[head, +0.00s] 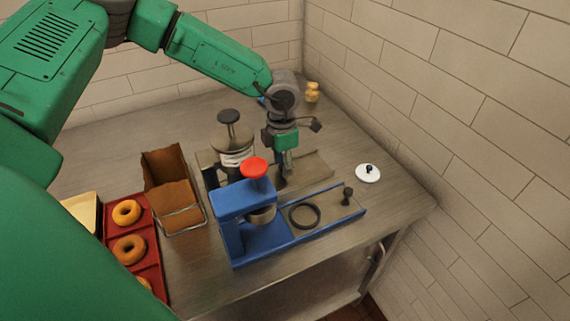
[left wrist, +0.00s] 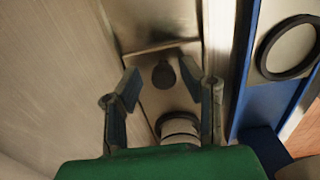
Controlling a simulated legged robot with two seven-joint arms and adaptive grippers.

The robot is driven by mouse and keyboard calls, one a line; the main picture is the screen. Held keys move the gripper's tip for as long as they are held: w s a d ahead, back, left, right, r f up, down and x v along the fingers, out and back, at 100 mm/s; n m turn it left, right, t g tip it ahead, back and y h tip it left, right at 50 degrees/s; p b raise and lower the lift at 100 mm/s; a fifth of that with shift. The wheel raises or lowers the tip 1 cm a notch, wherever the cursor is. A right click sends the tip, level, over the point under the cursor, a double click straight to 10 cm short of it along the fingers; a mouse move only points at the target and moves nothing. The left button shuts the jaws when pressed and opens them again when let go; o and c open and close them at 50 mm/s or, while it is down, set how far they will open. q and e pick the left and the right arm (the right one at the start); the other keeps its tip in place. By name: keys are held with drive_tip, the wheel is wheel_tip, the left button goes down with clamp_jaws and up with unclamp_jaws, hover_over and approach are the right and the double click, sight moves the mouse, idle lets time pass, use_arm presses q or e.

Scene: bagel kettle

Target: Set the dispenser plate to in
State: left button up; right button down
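A steel dispenser (head: 232,141) with a dark top knob stands at the back of the counter. Its steel plate (head: 318,167) stretches out to the right. In the left wrist view a dark knob (left wrist: 163,74) stands on the steel plate, with a round steel part (left wrist: 180,125) close by. My left gripper (head: 282,181) points down over this plate. In the left wrist view its two fingers (left wrist: 160,84) are apart, with the knob between or just below them; contact cannot be told. My right gripper is not in view.
A blue dispenser (head: 243,205) with a red knob stands in front, its plate carrying a black ring (head: 304,216) and a black knob (head: 347,195). A white lid (head: 368,173) lies at right. A brown bag (head: 172,181) and red bagel tray (head: 147,240) are at left.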

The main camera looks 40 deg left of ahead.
use_arm(q)
drive_tip(key=shift+s+a+f, duration=0.25)
drive_tip(key=shift+w+d+r, duration=0.1)
drive_tip(key=shift+d+r, duration=0.05)
drive_tip(key=shift+r, duration=0.25)
wheel_tip(320, 180, up, 11)
drive_tip(key=shift+a, duration=0.35)
drive_tip(key=shift+d, duration=0.2)
